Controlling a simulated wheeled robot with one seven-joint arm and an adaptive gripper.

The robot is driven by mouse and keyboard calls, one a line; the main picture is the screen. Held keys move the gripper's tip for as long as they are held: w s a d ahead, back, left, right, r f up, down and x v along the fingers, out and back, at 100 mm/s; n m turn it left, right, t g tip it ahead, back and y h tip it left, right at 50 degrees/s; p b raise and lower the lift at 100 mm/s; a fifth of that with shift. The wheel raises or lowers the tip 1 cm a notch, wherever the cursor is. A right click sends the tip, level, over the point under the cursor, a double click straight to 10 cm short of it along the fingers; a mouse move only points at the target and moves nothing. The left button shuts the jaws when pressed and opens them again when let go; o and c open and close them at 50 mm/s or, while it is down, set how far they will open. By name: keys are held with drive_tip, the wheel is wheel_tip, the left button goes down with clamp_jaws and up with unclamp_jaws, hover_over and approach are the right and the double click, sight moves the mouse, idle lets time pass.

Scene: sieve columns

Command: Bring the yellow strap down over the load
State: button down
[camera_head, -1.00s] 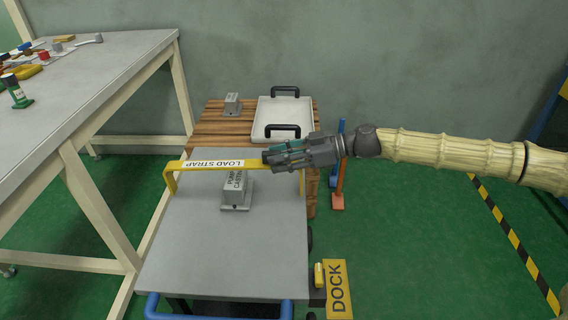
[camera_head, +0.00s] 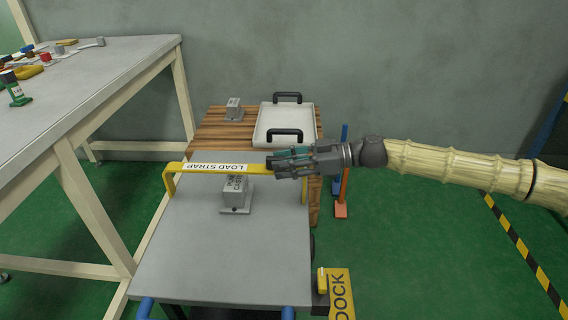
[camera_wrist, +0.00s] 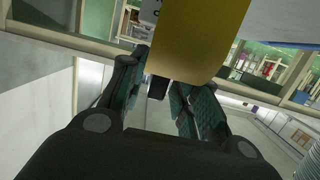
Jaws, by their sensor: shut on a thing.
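The yellow strap (camera_head: 176,168), labelled LOAD STRAP, is a stiff hoop spanning the grey cart deck (camera_head: 220,255) from left to right. Its left leg bends down to the deck's left edge. The load is a grey pump casting (camera_head: 236,195) on the deck. The strap's bar passes at the casting's top edge in the head view; I cannot tell whether they touch. My gripper (camera_head: 277,163) is shut on the strap near its right end, which the fingers partly hide. In the wrist view the strap (camera_wrist: 200,40) rises from between my fingers (camera_wrist: 158,88).
A white tray (camera_head: 262,128) with black handles and a small grey block (camera_head: 233,112) stand on a wooden surface (camera_head: 220,135) behind the cart. A workbench (camera_head: 110,75) stands left. A yellow DOCK plate (camera_head: 340,290) is at the cart's front right.

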drive_tip(key=c, duration=1.4)
unclamp_jaws()
drive_tip(key=shift+f, duration=0.4)
drive_tip(key=shift+d+r, duration=0.1)
drive_tip(key=shift+r, duration=0.05)
drive_tip(key=v, duration=1.2)
